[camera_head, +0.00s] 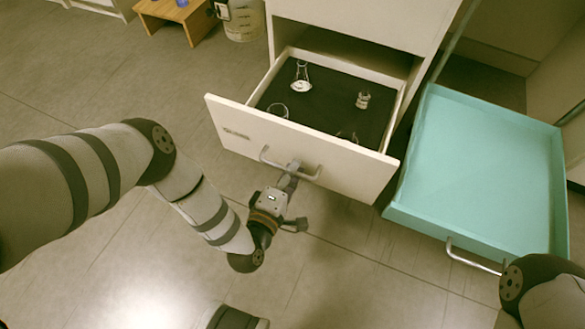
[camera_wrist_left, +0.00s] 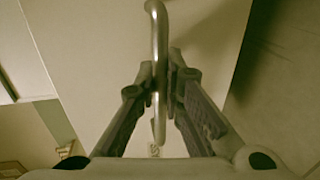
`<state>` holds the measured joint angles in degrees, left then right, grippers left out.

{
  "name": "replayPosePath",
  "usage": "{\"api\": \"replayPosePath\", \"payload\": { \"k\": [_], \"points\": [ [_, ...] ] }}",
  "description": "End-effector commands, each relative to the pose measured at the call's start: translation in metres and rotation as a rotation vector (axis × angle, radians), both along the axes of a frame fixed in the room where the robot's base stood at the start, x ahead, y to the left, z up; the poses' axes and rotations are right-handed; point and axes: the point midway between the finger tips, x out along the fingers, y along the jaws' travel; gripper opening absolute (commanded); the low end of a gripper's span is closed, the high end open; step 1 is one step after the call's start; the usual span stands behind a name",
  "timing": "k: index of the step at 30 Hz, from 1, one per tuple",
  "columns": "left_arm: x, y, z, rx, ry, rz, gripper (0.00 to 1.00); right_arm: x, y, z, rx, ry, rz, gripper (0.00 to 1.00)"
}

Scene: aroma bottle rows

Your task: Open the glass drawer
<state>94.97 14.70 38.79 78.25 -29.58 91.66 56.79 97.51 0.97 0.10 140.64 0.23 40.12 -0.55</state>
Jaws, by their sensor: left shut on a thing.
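The glass drawer (camera_head: 222,112) is a cream drawer with a dark liner, pulled well out of its cabinet. It holds clear glassware, including a small flask (camera_head: 301,78) and a small glass piece (camera_head: 363,99). Its metal bar handle (camera_head: 308,176) is on the front panel and also shows upright in the left wrist view (camera_wrist_left: 159,30). My left gripper (camera_head: 292,172) is at the handle; in the left wrist view its fingers (camera_wrist_left: 161,82) are closed on both sides of the bar. My right arm shows at the lower right, with its gripper out of frame.
A teal drawer or tray (camera_head: 480,180) with its own metal handle (camera_head: 472,262) stands open to the right of the glass drawer. A wooden stool (camera_head: 176,14) and a whitish bucket (camera_head: 242,20) are at the back left.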

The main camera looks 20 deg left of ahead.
Motion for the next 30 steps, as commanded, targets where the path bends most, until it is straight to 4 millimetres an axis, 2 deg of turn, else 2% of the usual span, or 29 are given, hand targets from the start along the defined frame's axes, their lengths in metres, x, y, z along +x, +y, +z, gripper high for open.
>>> {"api": "replayPosePath", "payload": {
  "k": [8, 9, 11, 12, 20, 23, 30],
  "points": [
    [0.0, -0.001, 0.0, -0.002, 0.001, -0.003, 0.0, 0.0, 0.0, 0.0, 0.0, 0.0, 0.0, 0.4],
    [0.0, -0.001, 0.0, -0.002, 0.001, -0.003, 0.13, 0.0, 0.0, 0.0, 0.0, 0.0, 0.0, 0.4],
    [0.0, -0.001, 0.0, -0.002, 0.001, -0.003, 0.27, 0.0, 0.0, 0.0, 0.0, 0.0, 0.0, 0.4],
    [0.0, -0.001, 0.0, -0.001, 0.001, -0.002, 0.3, 0.0, 0.0, 0.0, 0.0, 0.0, 0.0, 0.4],
    [-0.001, 0.0, 0.0, -0.001, 0.0, -0.001, 0.3, 0.0, 0.0, 0.0, 0.0, 0.001, 0.0, 0.4],
    [-0.011, -0.001, 0.001, -0.001, 0.003, -0.003, 0.3, 0.0, 0.0, 0.0, 0.0, 0.001, 0.0, 0.4],
    [-0.06, 0.001, 0.011, -0.002, 0.004, -0.003, 0.3, 0.0, 0.0, 0.0, 0.0, 0.001, 0.0, 0.4]
  ]
}}
